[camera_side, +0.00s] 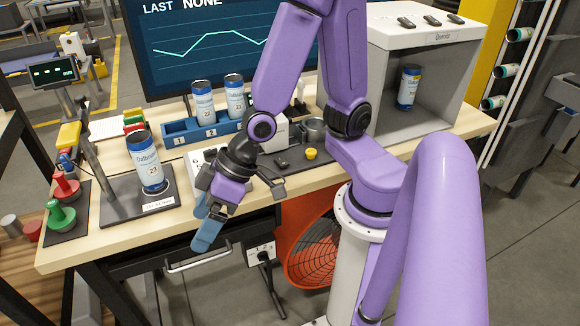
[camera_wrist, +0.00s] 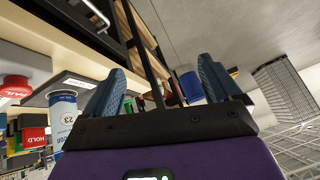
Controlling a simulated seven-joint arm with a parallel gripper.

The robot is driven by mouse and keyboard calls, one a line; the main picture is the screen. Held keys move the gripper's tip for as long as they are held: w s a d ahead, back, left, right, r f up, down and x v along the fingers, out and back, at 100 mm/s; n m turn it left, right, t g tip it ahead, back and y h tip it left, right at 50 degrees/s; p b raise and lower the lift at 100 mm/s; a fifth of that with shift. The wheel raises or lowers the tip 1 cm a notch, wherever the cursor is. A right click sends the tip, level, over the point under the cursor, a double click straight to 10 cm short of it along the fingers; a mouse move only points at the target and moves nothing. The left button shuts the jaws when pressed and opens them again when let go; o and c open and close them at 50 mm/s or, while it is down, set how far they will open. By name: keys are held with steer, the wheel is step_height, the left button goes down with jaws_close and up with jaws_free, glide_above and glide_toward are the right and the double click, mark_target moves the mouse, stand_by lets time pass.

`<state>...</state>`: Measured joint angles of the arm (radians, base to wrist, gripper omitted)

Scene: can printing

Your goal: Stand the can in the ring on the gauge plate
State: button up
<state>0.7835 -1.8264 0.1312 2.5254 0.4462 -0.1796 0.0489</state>
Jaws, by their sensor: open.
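The can (camera_side: 150,170), white and blue with a dark top and the number 23, stands upright on the dark gauge plate (camera_side: 118,206) at the left of the bench. The can also shows at the left edge of the wrist view (camera_wrist: 62,120), outside the jaws. My gripper (camera_side: 203,232), with blue fingers, points down beyond the bench's front edge, right of the plate and apart from the can. In the wrist view its two fingers (camera_wrist: 163,72) are spread with nothing between them.
A blue rack (camera_side: 180,131) holds two similar cans in numbered places behind. Another can (camera_side: 408,87) stands inside the grey quarantine box (camera_side: 455,75).

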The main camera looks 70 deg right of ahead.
steer(key=s+d+r+n+g+h, duration=0.4)
steer(key=s+d+r+n+h, duration=0.1)
steer(key=s+d, duration=0.6)
steer(key=shift+d+n, duration=0.8)
steer(key=shift+d, duration=0.3)
